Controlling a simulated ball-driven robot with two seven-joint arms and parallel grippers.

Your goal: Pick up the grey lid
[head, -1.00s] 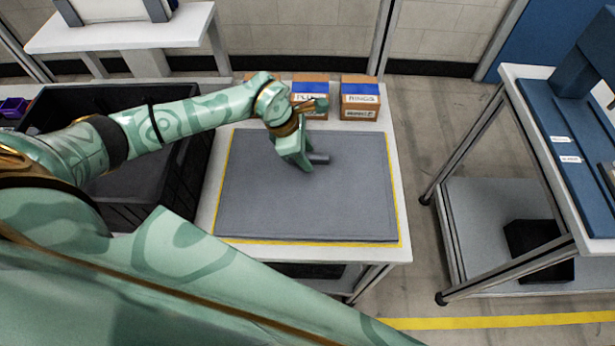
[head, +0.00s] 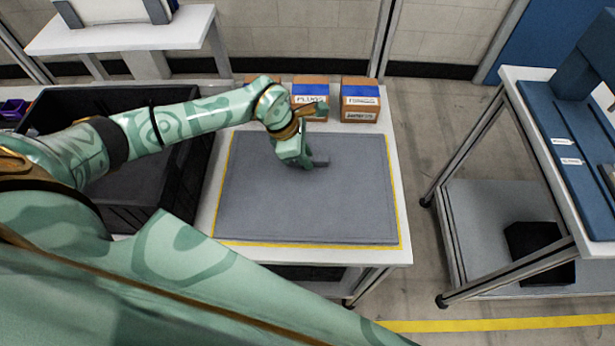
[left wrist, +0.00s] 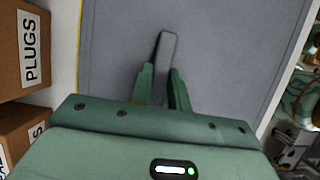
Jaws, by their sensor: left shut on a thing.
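The grey lid (head: 300,215) is a large flat panel lying on the white table, with a yellow border showing around its edges. A short grey bar (head: 321,161), which looks like its handle, stands near its upper middle. My left gripper (head: 310,163) reaches down over the panel and is shut on this bar. In the left wrist view the bar (left wrist: 167,52) runs up between the two green fingers (left wrist: 161,88), with the grey lid (left wrist: 230,50) behind it. The bar's near end is hidden by the gripper. My right gripper is not in view.
Brown boxes (head: 360,100) with labels stand along the table's back edge; one reads PLUGS (left wrist: 18,50) in the left wrist view. A black crate (head: 180,200) is left of the panel. A wheeled cart (head: 510,215) stands at the right, with clear floor between.

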